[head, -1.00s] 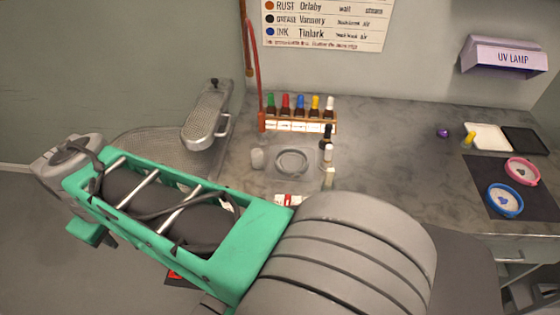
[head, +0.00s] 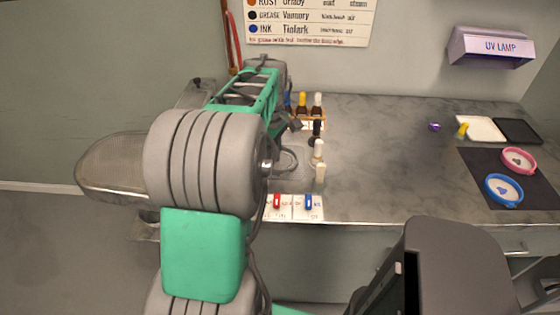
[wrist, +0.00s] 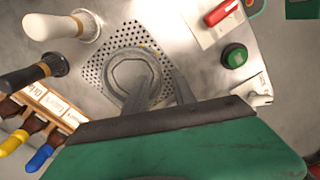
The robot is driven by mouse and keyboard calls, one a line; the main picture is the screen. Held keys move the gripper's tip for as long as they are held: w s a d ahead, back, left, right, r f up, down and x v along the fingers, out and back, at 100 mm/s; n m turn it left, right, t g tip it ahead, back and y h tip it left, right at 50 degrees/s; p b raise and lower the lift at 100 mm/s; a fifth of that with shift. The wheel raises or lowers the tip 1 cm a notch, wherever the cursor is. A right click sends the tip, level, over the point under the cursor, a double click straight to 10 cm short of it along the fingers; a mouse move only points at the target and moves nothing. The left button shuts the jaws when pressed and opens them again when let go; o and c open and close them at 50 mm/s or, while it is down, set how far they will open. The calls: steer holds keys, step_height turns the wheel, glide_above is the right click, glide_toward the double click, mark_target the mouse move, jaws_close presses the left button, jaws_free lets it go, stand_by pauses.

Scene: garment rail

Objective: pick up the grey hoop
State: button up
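The grey hoop (wrist: 113,72) lies on a perforated metal plate (wrist: 95,72) set in the bench. In the head view the hoop (head: 291,161) shows only in part, because my arm hides its left side. My gripper (wrist: 162,88) is over the hoop's near side in the wrist view.
Cards with red and blue pieces (head: 308,203) lie at the front edge. A blue hoop (head: 504,190) and a pink hoop (head: 519,160) lie on a dark mat at right.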

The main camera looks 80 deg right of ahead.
step_height(320, 180, down, 3)
steer(key=shift+r, duration=0.15)
steer(key=shift+c, duration=0.4)
jaws_close()
